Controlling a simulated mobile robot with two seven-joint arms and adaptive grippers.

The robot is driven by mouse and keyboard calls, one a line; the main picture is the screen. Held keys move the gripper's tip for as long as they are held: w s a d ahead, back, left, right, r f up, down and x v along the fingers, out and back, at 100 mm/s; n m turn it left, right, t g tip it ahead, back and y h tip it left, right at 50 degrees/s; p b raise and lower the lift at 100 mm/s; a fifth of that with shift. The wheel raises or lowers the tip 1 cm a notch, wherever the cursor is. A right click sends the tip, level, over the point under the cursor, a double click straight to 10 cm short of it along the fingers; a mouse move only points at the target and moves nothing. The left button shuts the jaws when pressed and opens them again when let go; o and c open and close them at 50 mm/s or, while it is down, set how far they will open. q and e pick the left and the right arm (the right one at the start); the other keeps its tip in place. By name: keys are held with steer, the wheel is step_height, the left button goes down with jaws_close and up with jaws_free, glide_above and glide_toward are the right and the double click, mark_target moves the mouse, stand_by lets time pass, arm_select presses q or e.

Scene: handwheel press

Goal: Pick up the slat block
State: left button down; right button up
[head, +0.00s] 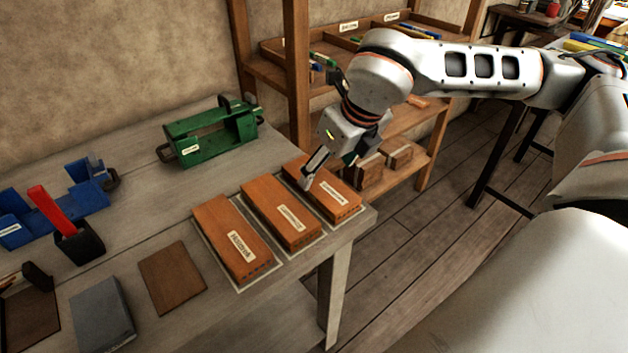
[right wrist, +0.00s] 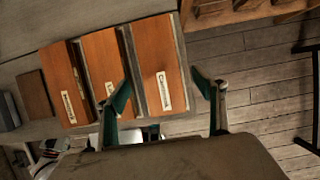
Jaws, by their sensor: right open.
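Three orange-brown wooden blocks with white labels lie side by side on grey pads at the table's right end: a left one (head: 232,238), a middle one (head: 281,212) and a right one (head: 325,190). I cannot read the labels, so I cannot tell which is the slat block. My right gripper (head: 318,172) is open above the right block and hides part of it. In the right wrist view, the open fingers (right wrist: 165,92) straddle the near end of the right block (right wrist: 157,62), apart from it in the picture. My left gripper is out of view.
A green fixture (head: 209,137) stands at the back of the table. A blue holder (head: 60,207), a red-handled tool (head: 50,208), a flat brown piece (head: 171,277) and a grey block (head: 103,315) lie to the left. A wooden shelf unit (head: 297,75) stands behind the arm.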

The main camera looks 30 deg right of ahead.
mark_target(320, 181)
steer(key=shift+x, duration=0.85)
steer(key=x, duration=0.4)
steer(key=shift+w+f+b, duration=0.2)
steer(key=shift+f+b, duration=0.05)
steer(key=shift+b, duration=0.15)
steer(key=shift+r, duration=0.1)
steer(key=c, duration=1.4)
